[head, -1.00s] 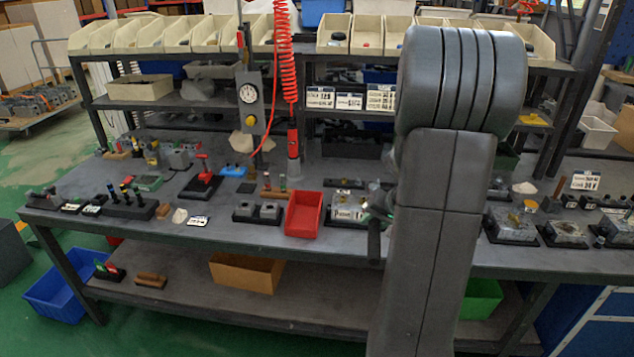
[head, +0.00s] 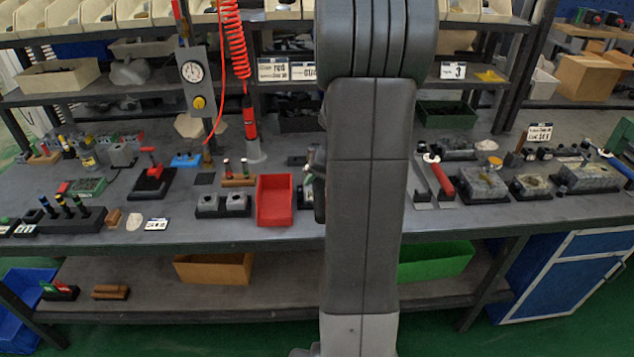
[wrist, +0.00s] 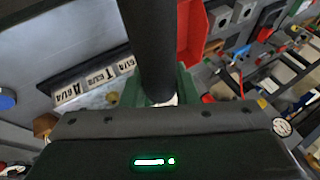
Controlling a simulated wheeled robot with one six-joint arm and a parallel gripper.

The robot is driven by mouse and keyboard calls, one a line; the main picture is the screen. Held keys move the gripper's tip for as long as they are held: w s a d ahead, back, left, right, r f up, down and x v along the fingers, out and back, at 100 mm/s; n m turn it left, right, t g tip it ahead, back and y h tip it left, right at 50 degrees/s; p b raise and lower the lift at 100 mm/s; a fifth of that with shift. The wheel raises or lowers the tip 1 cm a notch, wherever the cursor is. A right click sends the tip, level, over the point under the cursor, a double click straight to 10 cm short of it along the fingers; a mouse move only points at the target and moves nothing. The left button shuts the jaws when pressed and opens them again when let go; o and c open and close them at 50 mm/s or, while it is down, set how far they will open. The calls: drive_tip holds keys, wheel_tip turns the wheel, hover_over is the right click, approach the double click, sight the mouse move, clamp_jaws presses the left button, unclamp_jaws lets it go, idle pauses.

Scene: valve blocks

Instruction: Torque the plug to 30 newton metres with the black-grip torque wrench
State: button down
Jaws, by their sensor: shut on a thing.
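In the wrist view my gripper (wrist: 157,92) is shut on a thick black cylindrical grip (wrist: 148,40), which runs up out of the picture. It looks like the black-grip torque wrench; its working end is not in view. A grey block with white labels (wrist: 96,92) reading A, T and G1/4 lies left of the grip. I cannot make out the plug. In the head view my arm hides most of my gripper and the block; only a dark part shows at the arm's left edge.
A red bin (head: 274,214) stands left of my arm. Metal blocks (head: 482,184) lie further right. A red coiled hose (head: 236,60) hangs over the bench beside a gauge post (head: 196,85).

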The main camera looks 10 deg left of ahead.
drive_tip(key=shift+f+b, duration=2.35)
drive_tip(key=shift+f, duration=0.05)
drive_tip(key=shift+f+b, duration=1.3)
drive_tip(key=shift+b, duration=0.4)
drive_tip(key=shift+s+a+m+t+h+p, duration=0.15)
drive_tip(key=shift+a+m+t+p, duration=0.1)
drive_tip(key=shift+a+m+p, duration=0.3)
drive_tip(key=shift+s+a+m+t+h+p, duration=0.15)
drive_tip(key=shift+a+m+t+p, duration=0.15)
drive_tip(key=shift+a, duration=0.3)
drive_tip(key=shift+w, duration=0.1)
drive_tip(key=a+m+p, duration=0.1)
drive_tip(key=p, duration=0.1)
drive_tip(key=shift+a+r+t+p, duration=0.1)
drive_tip(key=shift+a+t+p, duration=0.15)
drive_tip(key=shift+a+p, duration=0.1)
